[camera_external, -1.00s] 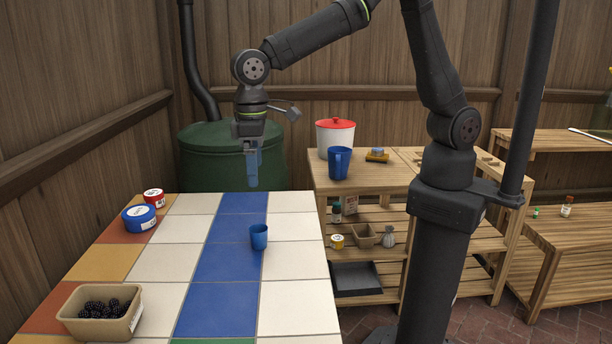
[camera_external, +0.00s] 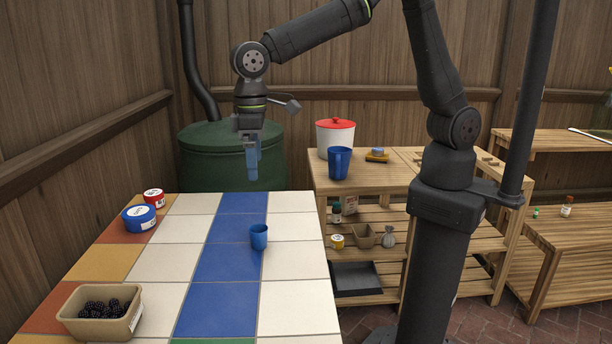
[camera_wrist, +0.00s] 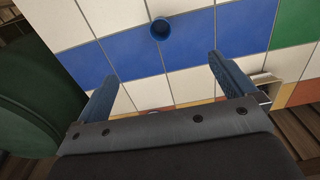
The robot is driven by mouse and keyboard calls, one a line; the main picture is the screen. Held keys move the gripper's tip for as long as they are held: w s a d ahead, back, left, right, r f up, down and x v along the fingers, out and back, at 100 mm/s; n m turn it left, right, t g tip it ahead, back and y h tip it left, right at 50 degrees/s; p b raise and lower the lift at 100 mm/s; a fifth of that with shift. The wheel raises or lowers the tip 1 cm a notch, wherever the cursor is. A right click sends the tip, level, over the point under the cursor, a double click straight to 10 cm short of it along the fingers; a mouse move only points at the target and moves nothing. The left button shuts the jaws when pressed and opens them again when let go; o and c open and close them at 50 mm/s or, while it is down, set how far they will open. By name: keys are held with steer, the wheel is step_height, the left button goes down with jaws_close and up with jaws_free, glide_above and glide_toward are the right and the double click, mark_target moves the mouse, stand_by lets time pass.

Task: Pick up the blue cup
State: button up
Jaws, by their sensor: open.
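A small blue cup (camera_external: 259,237) stands upright on the tiled table (camera_external: 295,262), at the right edge of the blue tile strip. My gripper (camera_external: 252,176) is open and empty, high above the far part of the table, up and slightly left of the cup in the external view. In the wrist view the cup (camera_wrist: 160,29) shows from above near the top, beyond and between the two blue fingers of my gripper (camera_wrist: 163,75), apart from both. A taller blue mug (camera_external: 340,163) stands on the wooden shelf unit.
A box of blackberries (camera_external: 70,318) stands at the table's near left. A blue tub (camera_external: 139,218) and a red tin (camera_external: 153,198) stand at the far left. A red-lidded white pot (camera_external: 336,138) is on the shelf unit (camera_external: 390,180). The tiles around the cup are clear.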

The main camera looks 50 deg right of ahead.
steer(key=c, duration=0.7)
steer(key=shift+o, duration=0.2)
steer(key=n+y, duration=0.1)
steer(key=n, duration=0.8)
glide_above(258, 229)
steer(key=s+a, duration=0.1)
step_height(258, 229, down, 13)
steer(key=shift+s+a, duration=0.1)
steer(key=shift+s, duration=0.05)
steer(key=shift+s+f, duration=0.1)
steer(key=shift+f, duration=2.5)
